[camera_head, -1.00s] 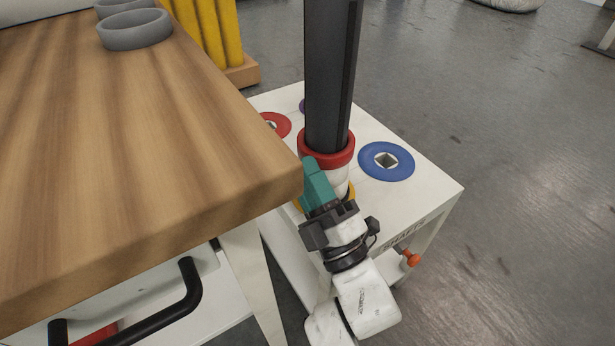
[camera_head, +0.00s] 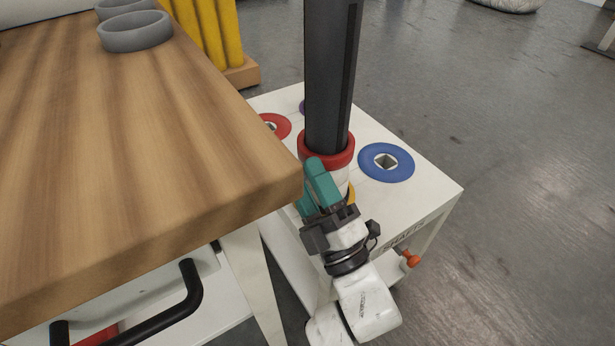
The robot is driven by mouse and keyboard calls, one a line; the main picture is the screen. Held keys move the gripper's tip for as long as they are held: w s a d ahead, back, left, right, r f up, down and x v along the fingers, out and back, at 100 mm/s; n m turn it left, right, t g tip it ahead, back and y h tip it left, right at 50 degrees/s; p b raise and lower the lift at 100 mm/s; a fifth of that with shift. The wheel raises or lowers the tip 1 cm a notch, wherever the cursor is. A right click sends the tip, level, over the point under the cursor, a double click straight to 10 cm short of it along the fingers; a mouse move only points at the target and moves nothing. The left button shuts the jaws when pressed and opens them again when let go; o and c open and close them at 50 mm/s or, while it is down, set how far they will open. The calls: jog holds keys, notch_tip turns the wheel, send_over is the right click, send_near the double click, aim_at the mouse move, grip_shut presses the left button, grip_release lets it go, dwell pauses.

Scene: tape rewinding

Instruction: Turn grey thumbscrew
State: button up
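My gripper (camera_head: 315,182), with teal fingers, is at the base of a tall dark grey post (camera_head: 330,75), close in front of a red collar (camera_head: 345,152) around it. White and yellow parts show just below the collar, partly behind the fingers. I cannot make out a grey thumbscrew; it may be hidden behind my gripper or the table corner. Both teal fingers show close together, but whether they are apart or closed on something is not clear.
A wooden tabletop (camera_head: 130,150) fills the left, its corner almost beside my fingers. Grey rings (camera_head: 136,31) lie on it. The white stand (camera_head: 425,190) carries a blue ring (camera_head: 386,162) and a red ring (camera_head: 276,126). An orange knob (camera_head: 411,259) sticks out at its front.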

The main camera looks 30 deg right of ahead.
jog(key=s+p, duration=0.4)
jog(key=s, duration=0.8)
jog(key=shift+s+f, duration=0.2)
jog(key=shift+s, duration=0.15)
jog(key=w+n+g+p, duration=0.1)
jog(key=w+p, duration=0.3)
jog(key=p, duration=0.4)
jog(key=w+r+n+g+y+p, duration=0.1)
jog(key=w+g+p, duration=0.2)
jog(key=p, duration=0.6)
jog(key=w+n+g+p, duration=0.1)
jog(key=w+g+p, duration=0.1)
jog(key=w+p, duration=0.5)
jog(key=shift+w+r+n+g+p, duration=0.15)
jog(key=shift+r+n+g+p, duration=0.2)
jog(key=shift+p, duration=0.8)
jog(key=shift+f, duration=0.1)
